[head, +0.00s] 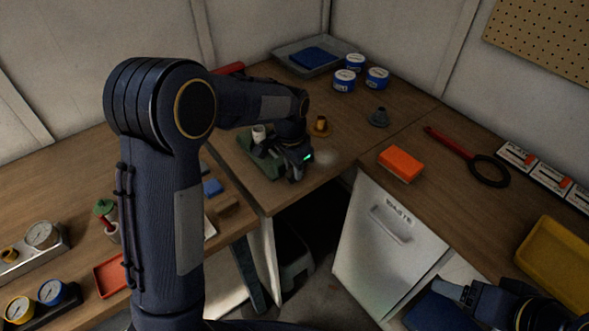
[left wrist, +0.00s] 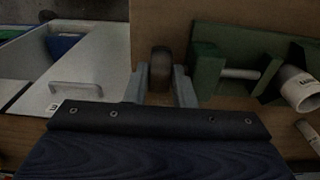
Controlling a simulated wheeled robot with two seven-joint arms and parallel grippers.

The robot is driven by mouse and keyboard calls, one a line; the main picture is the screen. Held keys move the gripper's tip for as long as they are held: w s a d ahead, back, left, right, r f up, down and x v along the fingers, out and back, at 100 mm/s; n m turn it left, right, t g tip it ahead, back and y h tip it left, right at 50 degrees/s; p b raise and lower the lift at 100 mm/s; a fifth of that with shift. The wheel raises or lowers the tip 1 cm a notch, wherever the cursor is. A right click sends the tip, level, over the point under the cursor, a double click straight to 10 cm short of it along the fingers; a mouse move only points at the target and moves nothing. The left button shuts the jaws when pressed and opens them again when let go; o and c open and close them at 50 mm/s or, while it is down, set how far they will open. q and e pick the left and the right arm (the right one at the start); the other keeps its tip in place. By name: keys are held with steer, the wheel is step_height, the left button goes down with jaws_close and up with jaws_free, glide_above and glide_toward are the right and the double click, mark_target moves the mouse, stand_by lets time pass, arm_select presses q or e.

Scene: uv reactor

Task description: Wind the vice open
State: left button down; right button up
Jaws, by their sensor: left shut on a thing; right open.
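The green vice (head: 258,158) sits at the near edge of the back bench, partly hidden behind my left gripper (head: 298,172). In the left wrist view the vice's green body (left wrist: 206,68) is right of the fingers, with a bare metal rod (left wrist: 240,74) between green parts. A dark, rounded vice handle (left wrist: 160,67) stands between my left gripper's fingers (left wrist: 161,90), which are shut on it. A white labelled cylinder (left wrist: 299,90) is at the vice's far end; it also shows in the head view (head: 259,132). My right gripper (head: 452,290) is open, low at the right.
An orange block (head: 400,162), a red-handled ring tool (head: 462,150) and a yellow tray (head: 556,262) lie on the right bench. Blue-and-white tins (head: 345,80) stand at the back. A white waste cabinet (head: 385,245) is below the bench. Gauges (head: 42,235) are at left.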

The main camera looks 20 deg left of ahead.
arm_select(q)
steer(key=t+h+b, duration=0.2)
steer(key=b, duration=0.7)
steer(key=s+a+f+t+h+b, duration=0.1)
steer(key=t+h+b, duration=0.1)
steer(key=b, duration=0.8)
steer(key=t+h+b, duration=0.2)
steer(key=t+b, duration=0.2)
steer(key=b, duration=0.6)
steer(key=shift+s+a+f+h, duration=0.2)
steer(key=shift+s+f+h, duration=0.1)
steer(key=shift+s+f, duration=0.05)
steer(key=shift+r+t+b, duration=0.2)
steer(key=shift+t+b, duration=0.2)
steer(key=shift+b, duration=0.3)
steer(key=c, duration=1.5)
jaws_free()
